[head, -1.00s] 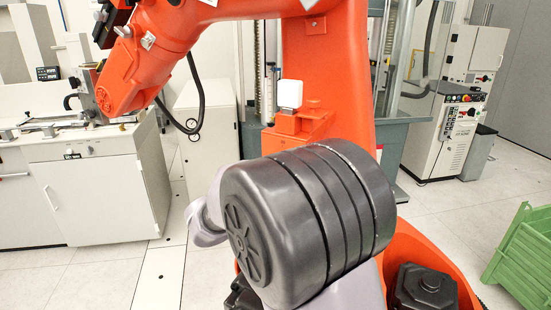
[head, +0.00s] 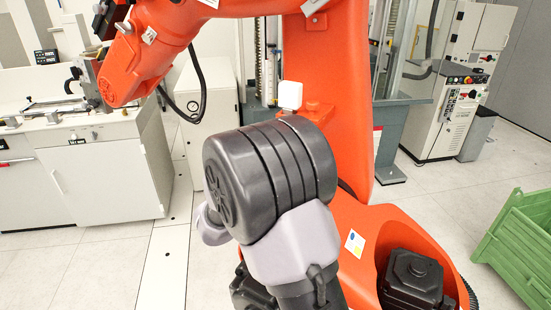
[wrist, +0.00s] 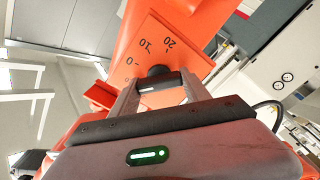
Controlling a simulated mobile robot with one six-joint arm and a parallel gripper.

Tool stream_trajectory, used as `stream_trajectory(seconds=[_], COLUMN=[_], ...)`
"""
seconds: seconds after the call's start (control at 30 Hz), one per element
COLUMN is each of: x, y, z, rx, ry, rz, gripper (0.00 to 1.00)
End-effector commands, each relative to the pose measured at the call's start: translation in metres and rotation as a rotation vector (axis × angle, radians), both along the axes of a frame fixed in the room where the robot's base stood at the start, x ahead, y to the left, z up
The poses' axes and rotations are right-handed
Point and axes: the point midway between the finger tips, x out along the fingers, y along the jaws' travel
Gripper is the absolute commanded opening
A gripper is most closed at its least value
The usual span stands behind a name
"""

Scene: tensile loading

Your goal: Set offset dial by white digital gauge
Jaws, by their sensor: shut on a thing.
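The offset dial is a black knob (wrist: 159,72) on an orange panel in the wrist view, with the marks 0, 10 and 20 around its left and far side. My gripper (wrist: 158,88) has its two fingers on either side of the knob and is shut on it. A small white box (head: 289,95), which looks like the digital gauge, stands on an orange block in the head view. No reading shows on it. The gripper and dial are hidden behind my arm (head: 290,165) in the head view.
A large orange robot arm (head: 340,90) stands close behind my arm. A green crate (head: 518,238) is at right. The floor at lower left is clear.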

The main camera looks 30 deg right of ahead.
Motion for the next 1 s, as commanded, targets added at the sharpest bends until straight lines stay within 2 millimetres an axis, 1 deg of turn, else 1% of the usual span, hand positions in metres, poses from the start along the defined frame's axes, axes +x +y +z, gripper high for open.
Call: stream_trajectory(seconds=[0.43,0.47,0.53,0.57,0.87,1.0], x=[0.0,0.0,0.0,0.0,0.0,-0.008], y=[0.0,0.0,0.0,0.0,0.001,0.015], z=[0.0,0.0,0.0,0.0,0.0,0.001], rx=[-0.005,-0.005,-0.005,-0.004,-0.004,-0.005], ry=[0.007,0.007,0.007,0.007,0.007,0.008], rz=[0.0,0.0,0.0,0.0,0.0,0.003], gripper=[0.14,0.6,0.74,0.76,0.76,0.76])
